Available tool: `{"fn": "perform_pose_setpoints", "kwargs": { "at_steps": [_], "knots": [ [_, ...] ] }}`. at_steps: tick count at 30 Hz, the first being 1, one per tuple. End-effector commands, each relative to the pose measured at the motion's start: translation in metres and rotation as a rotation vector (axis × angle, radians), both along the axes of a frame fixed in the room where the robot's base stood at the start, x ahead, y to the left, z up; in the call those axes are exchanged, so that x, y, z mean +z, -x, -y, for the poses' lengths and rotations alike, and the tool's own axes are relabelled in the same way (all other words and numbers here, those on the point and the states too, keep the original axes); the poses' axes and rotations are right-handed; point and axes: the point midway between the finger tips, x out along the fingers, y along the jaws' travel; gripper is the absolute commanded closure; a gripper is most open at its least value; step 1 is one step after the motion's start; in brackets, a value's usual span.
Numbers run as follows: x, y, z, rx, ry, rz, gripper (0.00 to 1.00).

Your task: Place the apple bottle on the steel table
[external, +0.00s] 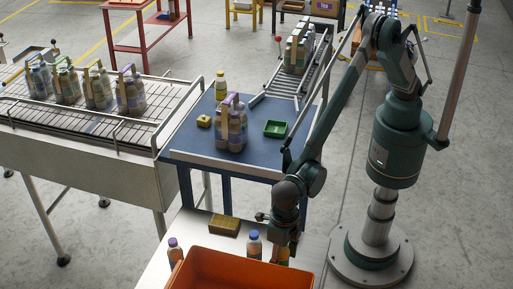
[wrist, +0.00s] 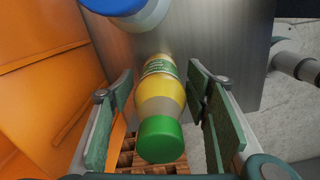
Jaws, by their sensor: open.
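The apple bottle (wrist: 160,105), with a green cap and yellow body, is upright between the two fingers of my gripper (wrist: 159,88) in the wrist view. The fingers are open, with a gap on each side of it. Its base appears to rest on the steel table (wrist: 210,60). In the external view my gripper (external: 283,240) is low over the steel table (external: 200,225), and the bottle there is largely hidden by it.
An orange crate (external: 215,268) stands close at the left of my gripper. A blue-capped bottle (external: 254,245) is beside it, and a purple-capped bottle (external: 175,252) stands further left. A yellow-brown block (external: 224,225) lies behind. The blue table (external: 190,145) holds a bottle pack.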

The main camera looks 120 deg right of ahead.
Motion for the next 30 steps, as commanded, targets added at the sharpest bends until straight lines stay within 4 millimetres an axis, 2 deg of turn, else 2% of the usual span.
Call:
{"fn": "perform_pose_setpoints", "kwargs": {
  "at_steps": [11,17,30],
  "knots": [
    [0.01,0.0,0.0,0.0,0.0,0.0,0.52],
    [0.035,0.0,0.0,0.0,0.0,0.0,0.52],
    [0.103,0.0,0.0,0.0,0.0,0.0,0.52]
  ]
}}
